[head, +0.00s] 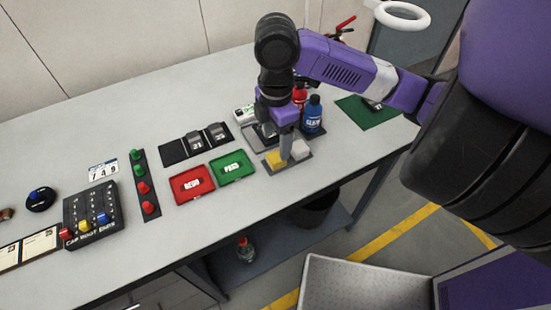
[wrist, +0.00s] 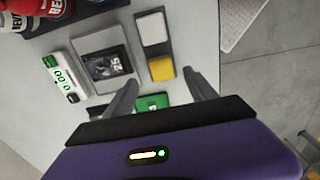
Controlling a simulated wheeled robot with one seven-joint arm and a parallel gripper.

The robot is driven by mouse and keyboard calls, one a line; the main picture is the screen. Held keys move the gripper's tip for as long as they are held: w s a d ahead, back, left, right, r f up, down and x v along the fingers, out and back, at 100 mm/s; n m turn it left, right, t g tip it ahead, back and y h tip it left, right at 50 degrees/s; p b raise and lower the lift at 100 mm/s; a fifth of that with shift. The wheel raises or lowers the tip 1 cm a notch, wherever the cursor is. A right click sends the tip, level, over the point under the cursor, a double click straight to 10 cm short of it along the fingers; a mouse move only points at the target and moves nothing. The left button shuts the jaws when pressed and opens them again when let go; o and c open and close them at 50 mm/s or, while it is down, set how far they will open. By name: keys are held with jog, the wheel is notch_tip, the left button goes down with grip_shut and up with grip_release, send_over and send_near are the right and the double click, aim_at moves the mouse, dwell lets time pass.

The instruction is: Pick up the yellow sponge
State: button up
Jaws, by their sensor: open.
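The yellow sponge (head: 274,160) lies on a dark grey pad (head: 290,170) near the front edge of the table, beside a pale block (head: 300,148). My gripper (head: 285,154) points down over the sponge and partly hides it in the head view. In the wrist view, the sponge (wrist: 162,69) shows just beyond and between the fingertips of my gripper (wrist: 161,78), with the pale block (wrist: 153,28) farther along the pad. My gripper is open, with nothing between its fingers. The exact height of the fingertips above the sponge is unclear.
A green tray (head: 232,167) and a red tray (head: 192,184) lie left of the pad. A blue bottle (head: 312,115) and a red bottle (head: 300,96) stand behind it. A black square module (wrist: 107,66) sits close by in the wrist view.

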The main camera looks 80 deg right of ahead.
aim_at(276, 156)
jog(key=f, duration=0.5)
jog(key=shift+a, duration=0.2)
jog(key=shift+c, duration=0.3)
jog(key=c, duration=1.4)
jog(key=shift+o, duration=0.2)
notch_tip(276, 156, up, 20)
jog(key=p, duration=0.2)
